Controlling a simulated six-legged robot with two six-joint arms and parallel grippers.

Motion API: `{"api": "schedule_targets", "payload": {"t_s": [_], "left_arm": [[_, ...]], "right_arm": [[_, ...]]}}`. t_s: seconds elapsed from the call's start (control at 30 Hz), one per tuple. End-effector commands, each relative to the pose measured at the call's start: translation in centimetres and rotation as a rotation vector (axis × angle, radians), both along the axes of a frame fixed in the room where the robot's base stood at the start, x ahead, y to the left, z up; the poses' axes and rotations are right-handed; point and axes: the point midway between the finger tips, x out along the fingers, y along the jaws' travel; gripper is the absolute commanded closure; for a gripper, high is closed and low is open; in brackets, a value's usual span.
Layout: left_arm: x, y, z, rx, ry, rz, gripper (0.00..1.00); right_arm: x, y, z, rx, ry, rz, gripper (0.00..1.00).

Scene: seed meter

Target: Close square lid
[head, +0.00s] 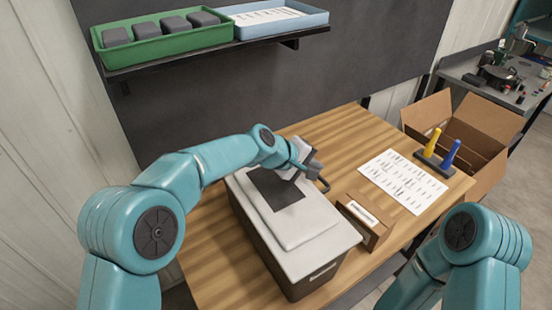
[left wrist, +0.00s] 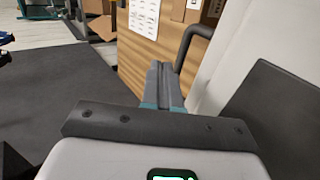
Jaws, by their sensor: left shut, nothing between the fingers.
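The seed meter is a dark box with a pale grey top (head: 325,243), standing on the wooden table. A dark square (head: 275,188) shows in its raised top panel; I cannot tell whether it is an opening or a flat lid. It also shows at the right of the left wrist view (left wrist: 275,112). My left gripper (head: 309,167) is over the far right side of the top, beside the dark square. In the left wrist view its fingers (left wrist: 163,84) are together and empty, next to a dark bent handle (left wrist: 187,48). My right gripper is out of view.
A small brown box (head: 362,222) stands right of the meter. A printed sheet (head: 402,181) and a holder with yellow and blue handles (head: 434,163) lie farther right. An open carton (head: 487,128) is beyond the table. A shelf holds green (head: 165,46) and blue (head: 278,27) trays.

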Motion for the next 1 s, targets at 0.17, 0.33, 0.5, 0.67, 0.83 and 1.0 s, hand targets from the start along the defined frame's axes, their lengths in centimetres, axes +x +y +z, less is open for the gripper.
{"api": "schedule_targets", "payload": {"t_s": [0.17,0.33,0.5,0.67,0.83,1.0], "left_arm": [[-2.0,3.4,3.0,-0.002,-0.005,0.002,1.00],[-3.6,5.8,5.4,-0.001,-0.002,0.002,1.00],[-4.5,7.3,6.9,0.000,0.000,0.000,1.00],[-4.8,7.7,7.3,0.001,0.002,-0.001,1.00],[-4.8,7.7,7.4,0.001,0.002,-0.001,1.00],[-4.8,7.8,7.4,0.001,0.001,-0.001,1.00]], "right_arm": [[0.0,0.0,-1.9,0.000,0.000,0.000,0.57],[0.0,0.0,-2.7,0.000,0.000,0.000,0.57],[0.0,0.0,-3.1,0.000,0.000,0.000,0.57],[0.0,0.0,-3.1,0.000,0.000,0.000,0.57],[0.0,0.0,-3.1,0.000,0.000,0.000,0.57],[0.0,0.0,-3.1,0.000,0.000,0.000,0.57]]}}
